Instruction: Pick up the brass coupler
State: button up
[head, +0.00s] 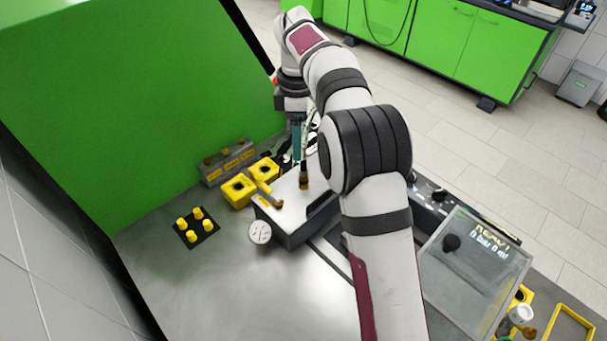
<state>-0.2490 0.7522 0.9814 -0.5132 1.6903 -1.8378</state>
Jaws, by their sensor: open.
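My gripper (303,168) points down over the white-topped block (291,213) in the middle of the bench. Its jaws are open, but the fingertips are small and partly blend with what is behind them. A small brass piece (304,183) stands upright on the block right at or under the fingertips; I cannot tell if they touch it. A second brass fitting (278,203) sits at the block's left front corner. Another brass-coloured piece (529,333) lies at the lower right. I cannot tell for sure which one is the brass coupler.
Yellow holders (238,191) and a grey rack (227,163) stand left of the block. A round gauge (260,231) is at its front left. A black pad with yellow pegs (197,225) lies further left. A clear panel (472,262) is at right. The front bench is bare.

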aim_at(304, 170)
jog(key=f, duration=0.7)
jog(key=d+f, duration=0.1)
jog(key=f, duration=0.3)
jog(key=shift+s+d+f, duration=0.1)
jog(key=shift+s+f, duration=0.1)
jog(key=shift+f, duration=0.1)
grip_shut()
